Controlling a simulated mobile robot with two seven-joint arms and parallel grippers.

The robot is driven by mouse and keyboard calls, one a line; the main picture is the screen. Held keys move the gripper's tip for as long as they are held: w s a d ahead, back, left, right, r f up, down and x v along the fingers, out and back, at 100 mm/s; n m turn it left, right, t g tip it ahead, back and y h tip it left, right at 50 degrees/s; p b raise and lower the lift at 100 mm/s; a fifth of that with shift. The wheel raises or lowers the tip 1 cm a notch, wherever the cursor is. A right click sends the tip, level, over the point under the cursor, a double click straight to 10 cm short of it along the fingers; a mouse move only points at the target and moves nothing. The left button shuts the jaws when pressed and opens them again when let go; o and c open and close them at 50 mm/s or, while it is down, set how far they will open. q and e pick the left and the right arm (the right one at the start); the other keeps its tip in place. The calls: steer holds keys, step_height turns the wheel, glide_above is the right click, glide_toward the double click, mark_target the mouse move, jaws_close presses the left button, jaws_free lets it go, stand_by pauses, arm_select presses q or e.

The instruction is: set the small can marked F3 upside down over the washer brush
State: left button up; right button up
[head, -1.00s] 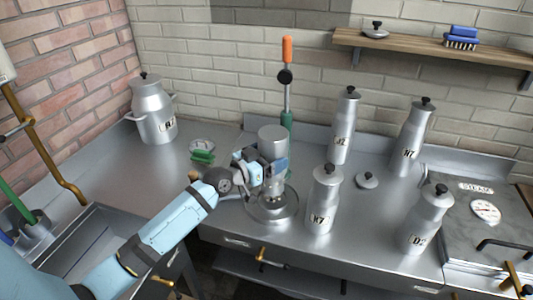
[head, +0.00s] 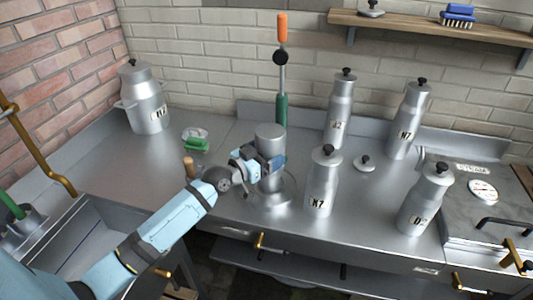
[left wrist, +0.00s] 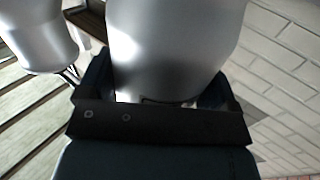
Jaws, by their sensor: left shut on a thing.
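A small metal can (head: 270,139) is held bottom up in my left gripper (head: 262,168), above the round washer base (head: 283,199) on the counter. The gripper is shut on its side. In the left wrist view the can's shiny body (left wrist: 170,45) fills the space between the fingers. No mark shows on the can from here. The washer brush is hidden by the can and gripper, so I cannot tell how far the can is down over it. My right gripper is out of view.
A lever with an orange handle (head: 283,28) stands behind the washer. Can K7 (head: 322,186) stands close to the right; further cans (head: 339,112), (head: 409,120) and (head: 426,201) stand beyond. A lid (head: 364,164) lies between them. A green brush (head: 197,145) and large can (head: 146,100) are left.

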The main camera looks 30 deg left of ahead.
arm_select(q)
steer(key=shift+f, duration=0.2)
steer(key=o, duration=0.9)
steer(key=b+v, duration=0.1)
steer(key=v, duration=1.3)
steer(key=shift+f, duration=0.1)
steer(key=s+d+f+n+g+y, duration=0.1)
steer(key=s+d+f+g, duration=0.2)
steer(key=s+d+f, duration=0.75)
steer(key=s+d+f+g+y, duration=0.25)
steer(key=s+d+f, duration=0.4)
steer(key=f, duration=0.65)
step_height(320, 180, up, 12)
steer(key=p, duration=1.3)
steer(key=shift+h, duration=0.45)
